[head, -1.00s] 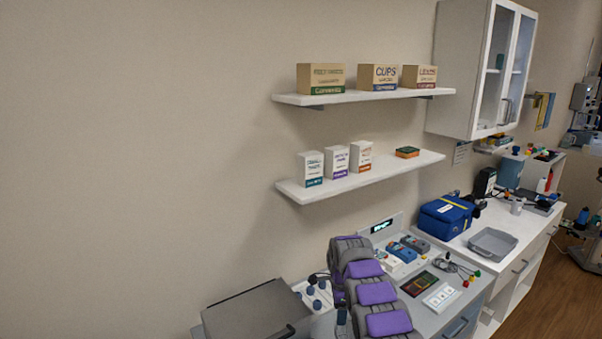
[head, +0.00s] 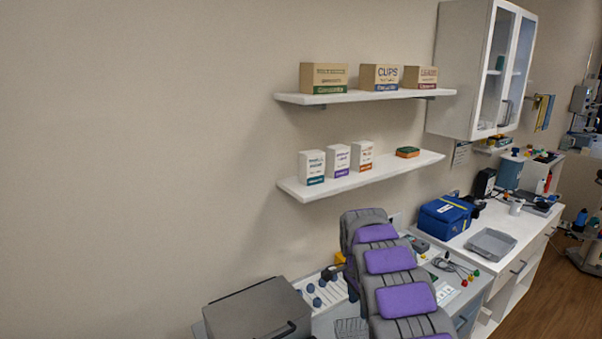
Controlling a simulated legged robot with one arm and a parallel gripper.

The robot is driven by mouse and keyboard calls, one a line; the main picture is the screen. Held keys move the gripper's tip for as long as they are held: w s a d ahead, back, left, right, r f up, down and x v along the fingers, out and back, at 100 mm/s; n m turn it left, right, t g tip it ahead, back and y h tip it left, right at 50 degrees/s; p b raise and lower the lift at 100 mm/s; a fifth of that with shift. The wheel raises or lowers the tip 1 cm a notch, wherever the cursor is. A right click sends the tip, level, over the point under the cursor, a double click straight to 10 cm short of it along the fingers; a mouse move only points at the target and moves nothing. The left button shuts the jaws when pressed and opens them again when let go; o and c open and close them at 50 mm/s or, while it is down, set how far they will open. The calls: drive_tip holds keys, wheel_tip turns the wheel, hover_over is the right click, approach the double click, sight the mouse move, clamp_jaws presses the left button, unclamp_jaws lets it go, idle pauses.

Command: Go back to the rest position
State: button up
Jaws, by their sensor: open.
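My own arm, grey with purple pads, rises from the bottom edge of the head view and bends at its top in front of the workbench. My gripper cannot be made out; the arm's far end is hidden behind its nearer links. Nothing held by it can be seen. Small dark and yellow shapes show just left of the arm, too small to tell what they are.
A grey lidded box (head: 258,309) stands left of my arm, beside a white rack with blue knobs (head: 318,290). A blue bag (head: 445,216) and grey tray (head: 491,243) sit on the right-hand counter. Wall shelves (head: 365,176) hold small boxes. Open floor (head: 560,290) lies at right.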

drive_tip(key=s+d+r+n, duration=0.1)
drive_tip(key=s+r+n, duration=0.2)
drive_tip(key=s+r, duration=0.55)
drive_tip(key=s+r+n, duration=0.3)
drive_tip(key=s, duration=1)
drive_tip(key=s+a+f+n, duration=0.1)
drive_tip(key=s+n, duration=0.1)
drive_tip(key=s, duration=0.7)
drive_tip(key=s+a+f+n+g, duration=0.1)
drive_tip(key=s+n, duration=0.2)
drive_tip(key=s, duration=0.7)
drive_tip(key=s+n+y, duration=0.1)
drive_tip(key=s+n, duration=0.2)
drive_tip(key=s, duration=0.6)
drive_tip(key=shift+s+a+f, duration=0.2)
drive_tip(key=shift+a+f, duration=0.2)
